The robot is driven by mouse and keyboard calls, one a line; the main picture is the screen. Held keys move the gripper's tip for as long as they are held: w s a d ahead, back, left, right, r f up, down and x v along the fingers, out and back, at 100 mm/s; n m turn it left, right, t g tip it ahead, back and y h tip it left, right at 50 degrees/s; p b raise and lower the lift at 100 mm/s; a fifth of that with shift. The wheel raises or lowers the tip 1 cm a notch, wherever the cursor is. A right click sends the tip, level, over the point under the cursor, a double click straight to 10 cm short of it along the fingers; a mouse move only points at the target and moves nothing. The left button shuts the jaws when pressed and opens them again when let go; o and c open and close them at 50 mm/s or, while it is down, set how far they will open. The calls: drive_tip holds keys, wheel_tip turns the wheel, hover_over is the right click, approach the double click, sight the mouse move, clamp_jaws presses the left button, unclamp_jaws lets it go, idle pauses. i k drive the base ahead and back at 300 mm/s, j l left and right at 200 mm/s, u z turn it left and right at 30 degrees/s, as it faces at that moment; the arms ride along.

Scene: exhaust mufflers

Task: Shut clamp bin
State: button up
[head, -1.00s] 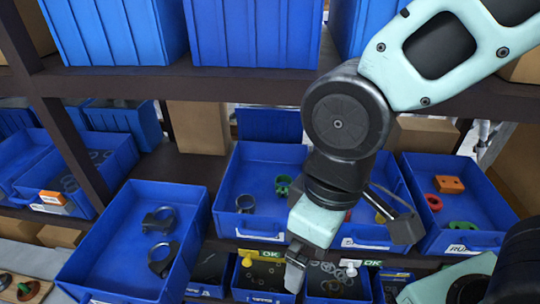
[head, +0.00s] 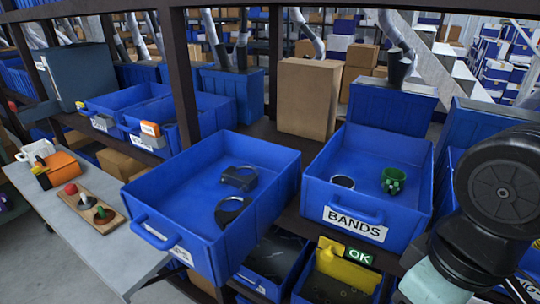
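The likely clamp bin is a blue open-topped bin (head: 262,207) in the middle-left of the head view. It sticks out from the shelf, further forward than the BANDS bin beside it. Two dark grey ring clamps, one further back (head: 238,178) and one nearer the front (head: 231,211), lie inside it. It has a front handle (head: 155,233) and a white label that I cannot read. My gripper is at the lower right edge, apart from this bin. Only part of it shows, and its fingers are mostly cut off, so its opening cannot be told.
The BANDS bin (head: 345,212) holds a pale ring and a green part. A yellow piece (head: 346,268) and a green OK sign (head: 359,257) are below it. A dark shelf post (head: 184,85) stands behind the clamp bin. A grey bench (head: 95,258) lies to the left.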

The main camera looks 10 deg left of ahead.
sight(171, 207)
drive_tip(key=u, duration=1.45)
drive_tip(key=i+l+u, duration=0.2)
drive_tip(key=k+l, duration=0.05)
drive_tip(key=k, duration=0.05)
